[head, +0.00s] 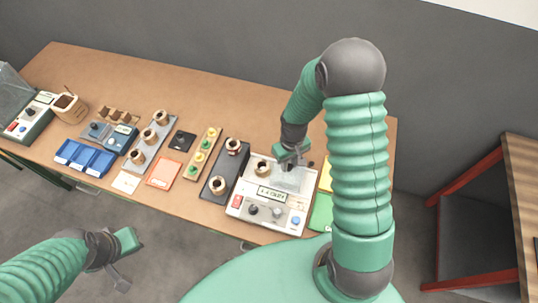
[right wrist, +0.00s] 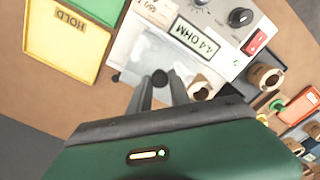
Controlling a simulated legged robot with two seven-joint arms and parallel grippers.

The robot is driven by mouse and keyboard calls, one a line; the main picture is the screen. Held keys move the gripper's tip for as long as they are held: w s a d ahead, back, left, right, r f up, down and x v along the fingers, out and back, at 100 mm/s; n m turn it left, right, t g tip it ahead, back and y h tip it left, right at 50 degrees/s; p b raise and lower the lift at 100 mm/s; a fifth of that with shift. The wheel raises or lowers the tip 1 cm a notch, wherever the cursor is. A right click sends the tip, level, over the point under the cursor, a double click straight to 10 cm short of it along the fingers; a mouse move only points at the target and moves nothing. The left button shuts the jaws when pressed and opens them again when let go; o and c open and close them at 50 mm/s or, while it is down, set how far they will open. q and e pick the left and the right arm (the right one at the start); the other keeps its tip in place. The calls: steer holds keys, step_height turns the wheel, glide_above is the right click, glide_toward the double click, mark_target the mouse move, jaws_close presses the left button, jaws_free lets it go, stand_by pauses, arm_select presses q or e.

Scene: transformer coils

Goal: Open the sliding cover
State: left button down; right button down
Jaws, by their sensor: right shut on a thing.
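The white tester (head: 270,211) stands near the right end of the table, with a display, a red switch and dark knobs. Its clear sliding cover (head: 293,182) lies over the right part of its top; it also shows in the right wrist view (right wrist: 150,50). A copper coil (head: 262,168) sits on the tester left of the cover, uncovered. My right gripper (head: 290,163) is over the cover, its fingers shut on the cover's dark round knob (right wrist: 159,77). My left gripper (head: 121,262) is at lower left, away from the table; its fingers are hard to make out.
A dark plate (head: 225,170) with two coils stands left of the tester. Yellow (head: 325,176) and green (head: 321,213) trays lie to its right, the yellow one marked HOLD. Blue bins (head: 83,157) and another device (head: 30,120) stand farther left. The table's back strip is clear.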

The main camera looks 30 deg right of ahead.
steer(key=shift+s+d, duration=1)
steer(key=shift+s, duration=0.1)
steer(key=shift+w+a, duration=0.1)
steer(key=c, duration=1.4)
jaws_free()
steer(key=shift+a, duration=0.1)
steer(key=shift+o, duration=1)
